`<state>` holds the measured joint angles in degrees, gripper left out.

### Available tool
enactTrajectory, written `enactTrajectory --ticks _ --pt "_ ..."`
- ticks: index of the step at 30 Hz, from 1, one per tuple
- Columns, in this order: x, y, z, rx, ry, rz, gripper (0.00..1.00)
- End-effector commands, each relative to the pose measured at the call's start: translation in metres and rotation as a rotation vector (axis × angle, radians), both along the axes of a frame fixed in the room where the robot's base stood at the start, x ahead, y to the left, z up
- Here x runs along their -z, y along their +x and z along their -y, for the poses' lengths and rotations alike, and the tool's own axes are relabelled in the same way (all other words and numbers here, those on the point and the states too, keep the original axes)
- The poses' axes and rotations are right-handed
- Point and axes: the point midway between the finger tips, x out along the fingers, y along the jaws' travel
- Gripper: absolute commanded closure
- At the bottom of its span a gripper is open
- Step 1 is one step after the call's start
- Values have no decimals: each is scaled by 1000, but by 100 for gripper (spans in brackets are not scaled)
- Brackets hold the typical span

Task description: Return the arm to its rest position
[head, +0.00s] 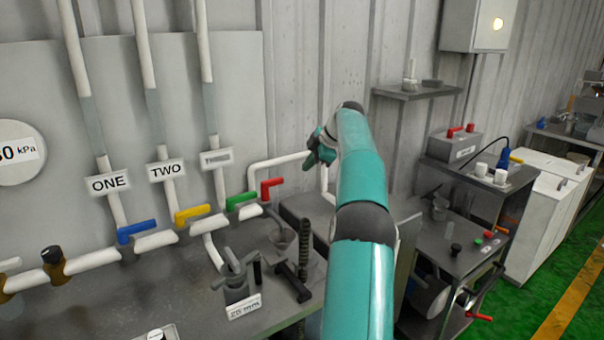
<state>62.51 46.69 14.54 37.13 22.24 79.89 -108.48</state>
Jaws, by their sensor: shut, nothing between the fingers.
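My arm, teal with dark joints, rises from the bottom of the head view and bends at the top near the corrugated wall. My gripper (318,153) is at its far end, left of the bend, in front of the wall and above the bench. It is small in view and partly hidden by the arm's own wrist. It looks shut, with nothing seen in it. It appears apart from the white pipe behind it and from the valve handles to its left.
Blue (137,231), yellow (193,213), green (241,200) and red (271,188) valve handles line the white pipes at left. A grey holder (238,284) stands on the bench. A shelf (420,92) juts from the wall at right. Green floor (525,305) is clear at far right.

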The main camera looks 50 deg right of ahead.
Motion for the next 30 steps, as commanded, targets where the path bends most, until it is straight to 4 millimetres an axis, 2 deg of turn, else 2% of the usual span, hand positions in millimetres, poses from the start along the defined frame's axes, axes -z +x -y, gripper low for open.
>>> enactTrajectory --ticks 13,22,26,29,30 --pt "-4 -6 2 1 1 0 100" --pt "-6 -4 -2 1 1 -2 100" --pt "-17 13 -34 16 16 -29 100" --pt "-31 31 -81 50 39 -68 100" --pt "-37 38 -103 69 48 -86 100"
